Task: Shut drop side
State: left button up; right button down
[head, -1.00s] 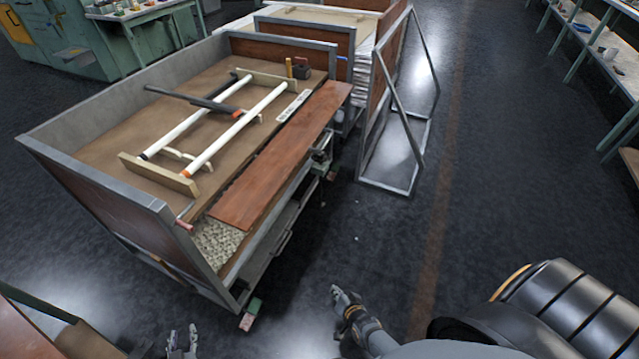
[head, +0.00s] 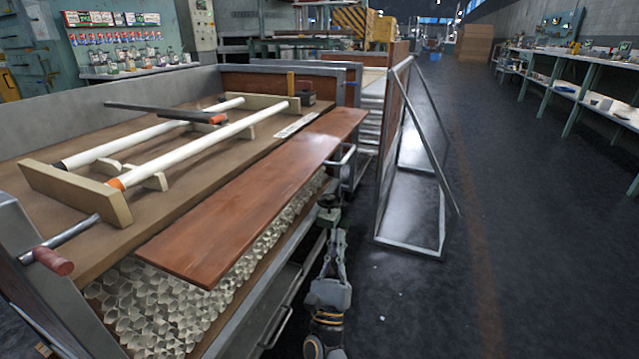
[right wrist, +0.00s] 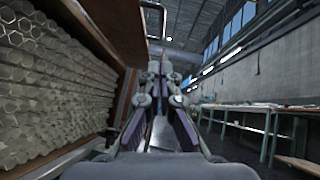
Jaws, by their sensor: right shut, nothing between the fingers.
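The drop side looks like the long red-brown panel (head: 250,195) along the near side of the cart. It lies roughly level at the top, with the ends of stacked glass tubes (head: 165,305) exposed below it. A metal bar handle (head: 343,156) is at its far outer edge. My right gripper (head: 335,245) is shut and empty, below the panel's outer edge and beside the cart. In the right wrist view, the shut fingers (right wrist: 160,85) point forward, with the tubes (right wrist: 50,85) to the left and the panel's underside (right wrist: 112,28) above left. My left gripper is out of view.
White tubes (head: 195,150) rest on a wooden rack on the cart top. A red-handled rod (head: 52,260) sits at the cart's near left corner. A metal frame (head: 415,247) stands on the floor ahead. The aisle to the right is clear.

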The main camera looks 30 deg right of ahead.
jog(key=w+d+r, duration=0.2)
jog(key=r, duration=0.3)
jog(key=w+d+r+b, duration=0.1)
jog(key=w+d+r, duration=0.1)
jog(key=r, duration=0.4)
jog(key=shift+w, duration=0.85)
jog(key=shift+r, duration=0.1)
